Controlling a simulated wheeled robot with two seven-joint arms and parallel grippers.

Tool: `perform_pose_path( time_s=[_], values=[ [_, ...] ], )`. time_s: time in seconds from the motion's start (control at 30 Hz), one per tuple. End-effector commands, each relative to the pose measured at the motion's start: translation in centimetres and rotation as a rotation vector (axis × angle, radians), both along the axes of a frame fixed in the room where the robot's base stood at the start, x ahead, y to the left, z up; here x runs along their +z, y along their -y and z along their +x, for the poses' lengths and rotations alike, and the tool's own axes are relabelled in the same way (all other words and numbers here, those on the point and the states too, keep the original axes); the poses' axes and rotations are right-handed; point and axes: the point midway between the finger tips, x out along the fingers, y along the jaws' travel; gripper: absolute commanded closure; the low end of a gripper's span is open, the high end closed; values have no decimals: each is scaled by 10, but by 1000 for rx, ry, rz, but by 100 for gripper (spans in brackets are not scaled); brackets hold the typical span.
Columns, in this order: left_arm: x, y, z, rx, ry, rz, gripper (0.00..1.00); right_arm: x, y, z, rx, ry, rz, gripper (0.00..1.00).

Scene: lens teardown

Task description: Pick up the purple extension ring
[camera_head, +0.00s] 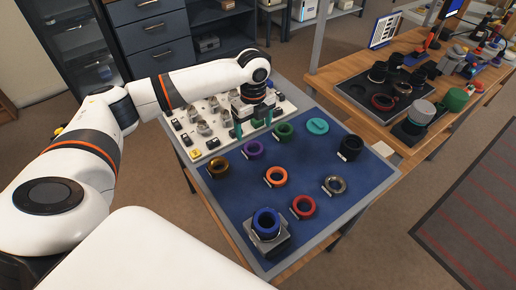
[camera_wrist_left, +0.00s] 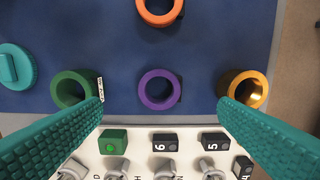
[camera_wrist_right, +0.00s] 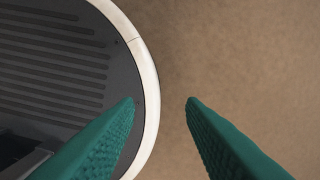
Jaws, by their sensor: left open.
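The purple extension ring (camera_head: 253,149) lies on the blue mat between a gold ring and a green ring. In the left wrist view the purple ring (camera_wrist_left: 158,89) is near the middle, ahead of the fingers. My left gripper (camera_head: 253,131) hangs over the edge of the white panel, close to the purple ring. It also shows in the left wrist view (camera_wrist_left: 160,105), open and empty, its fingers wide apart on either side of the ring. My right gripper (camera_wrist_right: 163,100) is open and empty over bare floor, beside my round base.
On the blue mat (camera_head: 245,185) are a gold ring (camera_head: 219,168), green ring (camera_head: 284,132), orange ring (camera_head: 276,176), red ring (camera_head: 303,206), teal cap (camera_head: 317,126) and blue ring (camera_head: 266,222) on a block. The white panel (camera_head: 215,130) carries switches. A wooden bench (camera_head: 395,60) stands at right.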

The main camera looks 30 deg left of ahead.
Motion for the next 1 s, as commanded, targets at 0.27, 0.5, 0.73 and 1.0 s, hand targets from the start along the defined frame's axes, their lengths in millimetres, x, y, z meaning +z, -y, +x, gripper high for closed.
perform_pose_path(
  time_s=[0.27,0.5,0.73,1.0],
  values=[
    [-35,0,0,0,0,0,17,3,-18,-15,-1,-20,22,64],
    [-61,-4,1,1,-3,1,17,10,-10,-7,1,-11,12,64],
    [-87,-4,1,0,1,0,17,12,-6,-7,0,-10,7,64],
    [-89,-4,2,-1,2,0,22,11,-6,-6,-1,-9,7,64]
  ],
)
